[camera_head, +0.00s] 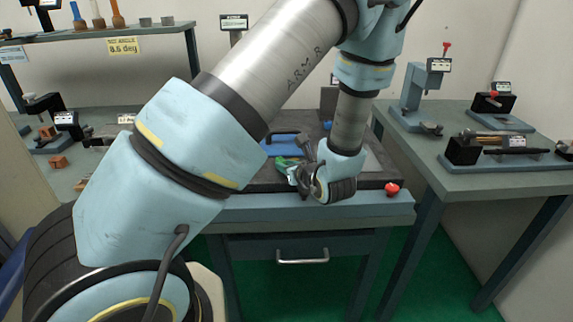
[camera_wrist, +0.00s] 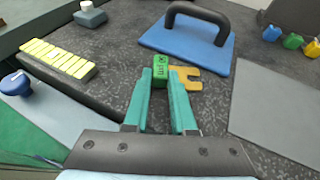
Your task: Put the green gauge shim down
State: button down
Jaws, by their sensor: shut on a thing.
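The green gauge shim shows in the wrist view as a green block (camera_wrist: 161,70) with white marks on top. A yellow-orange forked plate (camera_wrist: 187,80) shows right against its right side; I cannot tell whether the two are joined. My gripper (camera_wrist: 160,79) has its two teal fingers shut on the green block, one on each side. The block is over the dark speckled surface (camera_wrist: 120,50); I cannot tell whether it touches it. In the head view my gripper (camera_head: 290,168) is low over the middle bench, and the shim is not clear there.
A blue plate with a black handle (camera_wrist: 190,42) lies just beyond the shim. A yellow slotted strip (camera_wrist: 58,60) and a blue knob (camera_wrist: 15,83) are at left. A grey plate (camera_wrist: 280,105) lies at right. A red knob (camera_head: 392,188) sits at the bench's front right.

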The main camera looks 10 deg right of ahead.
jog(key=shift+f, duration=0.15)
jog(key=c, duration=0.7)
grip_release()
jog(key=shift+c, duration=0.2)
